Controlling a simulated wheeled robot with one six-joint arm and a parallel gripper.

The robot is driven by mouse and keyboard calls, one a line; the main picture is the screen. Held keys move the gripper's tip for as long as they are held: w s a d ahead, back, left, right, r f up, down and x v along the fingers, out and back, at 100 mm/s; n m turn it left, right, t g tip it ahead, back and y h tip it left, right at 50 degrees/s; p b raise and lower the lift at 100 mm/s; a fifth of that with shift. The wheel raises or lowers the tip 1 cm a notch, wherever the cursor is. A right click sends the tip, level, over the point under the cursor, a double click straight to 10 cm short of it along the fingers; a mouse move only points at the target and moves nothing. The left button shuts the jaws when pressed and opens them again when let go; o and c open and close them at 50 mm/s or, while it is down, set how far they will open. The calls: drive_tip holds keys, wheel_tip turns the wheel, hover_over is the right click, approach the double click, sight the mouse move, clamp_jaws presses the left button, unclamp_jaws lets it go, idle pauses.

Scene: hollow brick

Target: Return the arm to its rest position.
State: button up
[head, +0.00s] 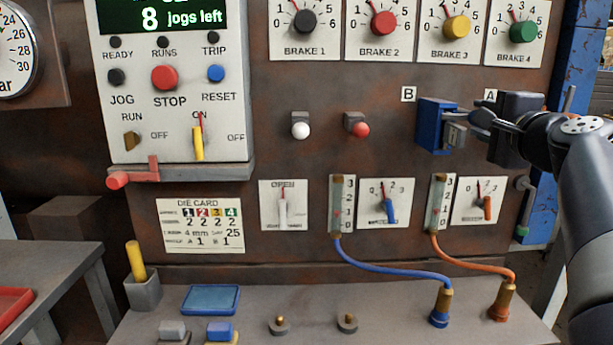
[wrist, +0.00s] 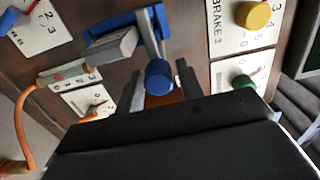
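My arm (head: 590,190) comes in from the right edge in the head view. My gripper (head: 480,122) is in front of the panel, just right of the blue bracket (head: 430,125) with a grey block (head: 455,136), under the labels B and A. In the wrist view, my gripper (wrist: 161,84) has its two fingers apart. A blue round knob (wrist: 158,76) shows between them, with a visible gap to each finger. The blue bracket (wrist: 152,22) and the grey block (wrist: 110,45) lie just beyond. Contact with any of them cannot be made out.
Brake dials (head: 455,28) are above and small dials with blue and orange pointers (head: 478,202) below. A blue hose (head: 390,265) and an orange hose (head: 478,261) run down to the ledge (head: 390,325). A blue post (head: 575,60) stands at the right.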

drive_tip(key=m+p, duration=0.5)
drive_tip(key=m, duration=0.1)
drive_tip(key=shift+r+m+p, duration=0.15)
drive_tip(key=shift+m+p, duration=0.25)
drive_tip(key=m+p, duration=0.3)
drive_tip(key=shift+f+m+p, duration=0.3)
drive_tip(key=shift+m+p, duration=0.2)
drive_tip(key=shift+m, duration=0.4)
